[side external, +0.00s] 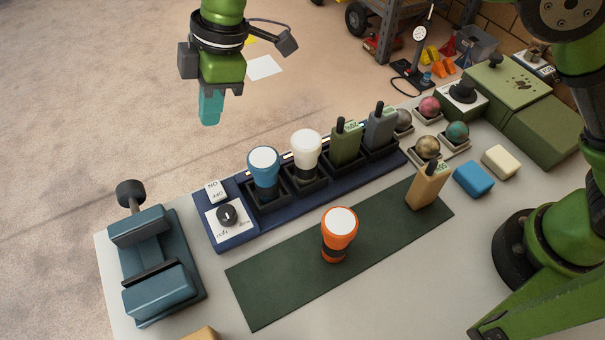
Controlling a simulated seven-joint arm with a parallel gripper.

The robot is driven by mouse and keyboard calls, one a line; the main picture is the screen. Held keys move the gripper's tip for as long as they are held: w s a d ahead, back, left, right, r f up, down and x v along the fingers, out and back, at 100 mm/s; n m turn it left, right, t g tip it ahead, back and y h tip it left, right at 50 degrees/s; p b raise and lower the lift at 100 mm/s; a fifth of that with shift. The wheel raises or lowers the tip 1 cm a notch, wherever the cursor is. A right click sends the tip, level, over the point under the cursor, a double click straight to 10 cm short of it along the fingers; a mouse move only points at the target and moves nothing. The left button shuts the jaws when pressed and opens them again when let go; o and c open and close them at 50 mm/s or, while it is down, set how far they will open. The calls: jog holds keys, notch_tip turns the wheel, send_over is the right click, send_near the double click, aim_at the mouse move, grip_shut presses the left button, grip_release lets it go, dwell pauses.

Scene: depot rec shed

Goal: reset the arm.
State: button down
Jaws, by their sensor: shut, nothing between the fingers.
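My gripper (209,110) shows at the upper left in the side external view. Its teal fingers point down and are shut with nothing between them. It hangs in the air, apart from everything on the table, up and to the left of the blue rack. My green arm's base stands at the right edge.
A navy rack (238,235) holds a blue lamp (263,172), a white lamp (306,150) and two radios. An orange lamp (338,236) and a tan radio (427,187) stand on a dark green mat (270,290). A blue vise-like device (152,265) stands at left.

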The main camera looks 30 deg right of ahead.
jog(key=s+d+r+m+t, duration=0.1)
jog(key=s+d+m, duration=0.4)
jog(key=d, duration=0.7)
jog(key=s+d+r+m+t+h, duration=0.1)
jog(key=s+d+r+m+t, duration=0.1)
jog(key=s+d+m, duration=0.4)
jog(key=s+d+r+m+t, duration=0.2)
jog(key=s+d+m, duration=0.4)
jog(key=d, duration=1.4)
jog(key=shift+s+r+m+t, duration=0.2)
jog(key=shift+m+t, duration=0.6)
jog(key=shift+m, duration=1.3)
